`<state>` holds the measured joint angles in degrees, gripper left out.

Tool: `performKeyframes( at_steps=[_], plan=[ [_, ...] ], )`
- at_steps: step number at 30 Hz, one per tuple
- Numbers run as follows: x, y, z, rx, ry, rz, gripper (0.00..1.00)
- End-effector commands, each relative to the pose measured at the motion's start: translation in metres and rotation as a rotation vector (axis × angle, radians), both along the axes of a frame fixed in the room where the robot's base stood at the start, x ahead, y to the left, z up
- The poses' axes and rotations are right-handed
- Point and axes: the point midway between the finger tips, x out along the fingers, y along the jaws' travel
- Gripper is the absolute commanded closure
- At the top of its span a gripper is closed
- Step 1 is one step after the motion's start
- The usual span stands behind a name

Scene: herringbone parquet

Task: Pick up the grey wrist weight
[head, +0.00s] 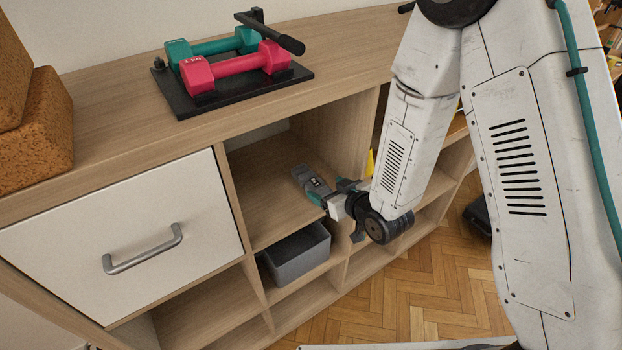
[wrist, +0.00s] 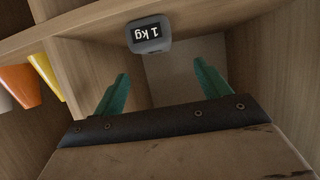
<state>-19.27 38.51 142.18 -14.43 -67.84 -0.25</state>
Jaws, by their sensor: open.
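The grey wrist weight (head: 311,181) is in an open compartment of the wooden shelf unit, just past my gripper's fingertips. It shows in the wrist view (wrist: 149,36) as a small dark grey block with a "1 kg" label, upside down in the picture. My gripper (head: 325,191) reaches into the compartment opening from the right. In the wrist view, its two teal fingers (wrist: 160,70) are spread apart with nothing between them. The weight lies beyond the tips, nearer the left finger's side. Part of its lower end is hidden by the gripper in the head view.
A grey bin (head: 297,256) sits in the compartment below. Teal and red dumbbells (head: 236,66) lie on a black stand on the unit's top. A white drawer (head: 120,240) is at left. Orange (wrist: 18,84) and yellow (wrist: 46,74) objects show beyond a divider in the wrist view.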

Motion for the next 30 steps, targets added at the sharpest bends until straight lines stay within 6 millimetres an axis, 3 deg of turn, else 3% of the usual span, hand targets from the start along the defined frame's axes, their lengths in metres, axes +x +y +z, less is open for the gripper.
performKeyframes(
  at_steps=[18,26,30],
  plan=[
    [0.058,0.035,-0.033,0.004,-0.004,0.005,0.25],
    [0.060,0.036,-0.033,0.004,-0.004,0.005,0.25],
    [0.060,0.036,-0.033,0.004,-0.004,0.005,0.61]
  ],
)
